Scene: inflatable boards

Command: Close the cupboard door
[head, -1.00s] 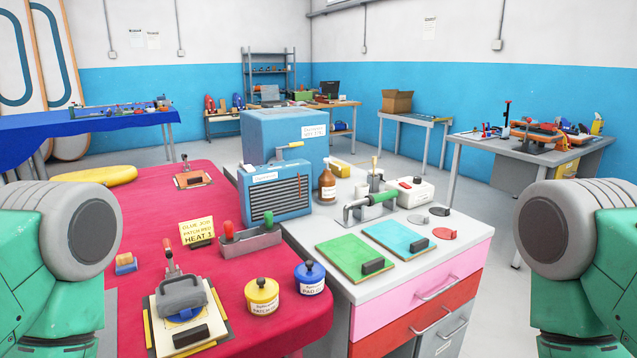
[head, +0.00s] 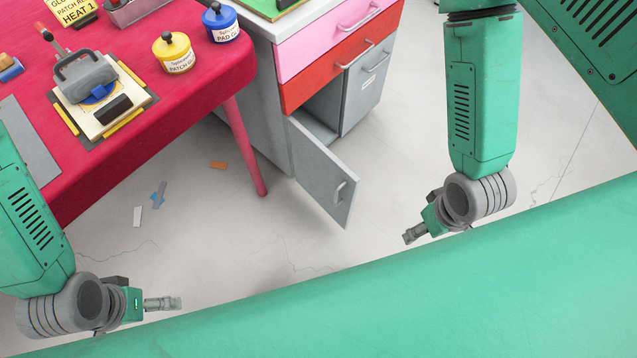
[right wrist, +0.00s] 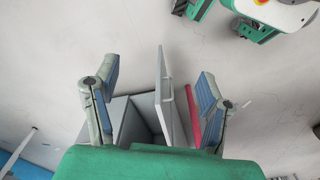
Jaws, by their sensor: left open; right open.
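The grey cupboard door (head: 325,175) is swung wide open at the bottom of the workbench, hinged at its left edge, with a silver handle (head: 340,191) near its free edge. It also shows in the right wrist view (right wrist: 162,95), framed between the fingers but apparently beyond them. The cupboard opening (head: 318,108) is dark inside. My right gripper (head: 409,237) is open, to the right of the door and apart from it; its fingers also show in the right wrist view (right wrist: 160,72). My left gripper (head: 176,303) is open and empty, low left of the door.
A pink drawer (head: 330,40) and a red drawer (head: 335,72) are above the opening; a grey front (head: 368,88) is beside it. The red table (head: 190,105) and its leg (head: 245,145) stand left. Small scraps (head: 158,194) lie on the floor. Floor right of the door is clear.

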